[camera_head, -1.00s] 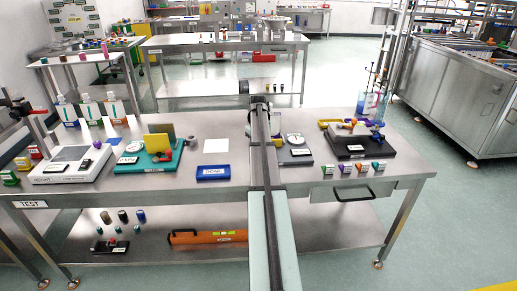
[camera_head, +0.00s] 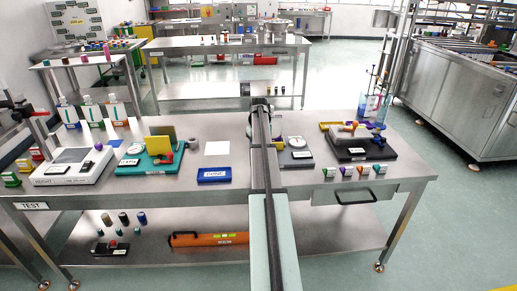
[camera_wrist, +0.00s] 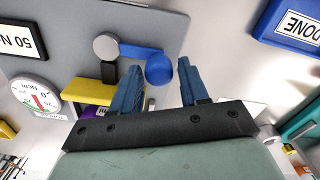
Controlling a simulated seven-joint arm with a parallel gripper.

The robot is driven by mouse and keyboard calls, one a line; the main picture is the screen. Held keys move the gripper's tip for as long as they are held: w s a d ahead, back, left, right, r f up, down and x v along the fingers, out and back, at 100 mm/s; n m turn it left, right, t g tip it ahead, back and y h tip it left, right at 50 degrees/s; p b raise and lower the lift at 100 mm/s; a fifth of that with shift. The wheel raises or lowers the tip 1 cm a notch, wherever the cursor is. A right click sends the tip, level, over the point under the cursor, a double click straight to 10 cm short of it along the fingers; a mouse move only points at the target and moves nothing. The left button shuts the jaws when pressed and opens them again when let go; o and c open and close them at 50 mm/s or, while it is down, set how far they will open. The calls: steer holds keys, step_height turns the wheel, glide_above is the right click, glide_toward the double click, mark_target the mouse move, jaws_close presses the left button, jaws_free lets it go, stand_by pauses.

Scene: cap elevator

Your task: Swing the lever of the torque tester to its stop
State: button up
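The torque tester is a grey plate (camera_wrist: 205,25) with a dial marked in Ncm (camera_wrist: 38,96) and a label reading "50 N" at the cut edge. Its lever is a blue bar (camera_wrist: 141,51) running from a round silver pivot (camera_wrist: 106,46) to a blue ball knob (camera_wrist: 160,69). My gripper (camera_wrist: 159,66) is open, with a blue finger on each side of the knob. Small gaps show at both sides; I cannot tell whether either finger touches it. In the head view the tester (camera_head: 297,159) is partly hidden behind my arm, and my fingers are hidden.
A yellow block (camera_wrist: 86,91) lies close beside my left finger in the wrist view. A blue DONE tray (camera_head: 213,175) and a white sheet (camera_head: 216,148) are left of my arm. A black device (camera_head: 362,146) stands right of the tester, with several small coloured blocks in front.

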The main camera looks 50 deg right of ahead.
steer(key=shift+o, duration=0.8)
step_height(320, 180, up, 14)
stand_by(0.6)
